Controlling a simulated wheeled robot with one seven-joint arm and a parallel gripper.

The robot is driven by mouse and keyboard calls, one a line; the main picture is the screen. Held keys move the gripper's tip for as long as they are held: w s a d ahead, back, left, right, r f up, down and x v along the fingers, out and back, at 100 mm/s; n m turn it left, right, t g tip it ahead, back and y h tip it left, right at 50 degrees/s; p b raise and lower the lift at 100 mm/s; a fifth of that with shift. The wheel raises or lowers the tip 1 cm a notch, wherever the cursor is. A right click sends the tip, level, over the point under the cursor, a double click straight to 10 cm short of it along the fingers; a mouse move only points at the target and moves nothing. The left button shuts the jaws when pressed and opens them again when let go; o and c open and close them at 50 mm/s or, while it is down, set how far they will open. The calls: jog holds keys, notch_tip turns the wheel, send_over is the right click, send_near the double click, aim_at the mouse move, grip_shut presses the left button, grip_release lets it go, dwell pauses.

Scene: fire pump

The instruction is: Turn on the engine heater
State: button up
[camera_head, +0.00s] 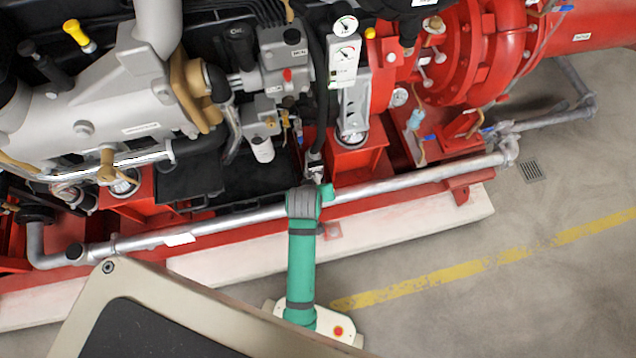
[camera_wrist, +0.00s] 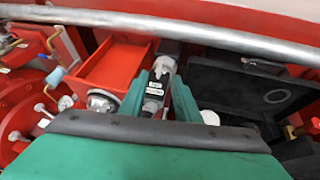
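A dark upright part with small white labels (camera_wrist: 154,92), possibly the engine heater or its control, shows in the wrist view between my green fingers. Its label text is too small to read. My gripper (camera_wrist: 160,100) has its two fingers apart, one on each side of this part. I cannot tell whether they touch it. In the head view my gripper (camera_head: 318,188) is at the lower end of a black hose (camera_head: 318,110), by a small dark and silver fitting (camera_head: 315,166). My own arm hides part of this area.
A silver pipe (camera_head: 400,189) runs along the front of the red engine frame, close to my gripper; it crosses the top of the wrist view (camera_wrist: 160,38). A red bracket (camera_head: 358,160) stands to the right.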

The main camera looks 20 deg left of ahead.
aim_at(318, 179)
jog(key=shift+g, duration=0.3)
jog(key=x, duration=0.5)
jog(key=w+x, duration=0.1)
jog(key=x, duration=0.4)
jog(key=shift+w+a+f, duration=0.15)
jog(key=shift+w, duration=0.05)
grip_shut()
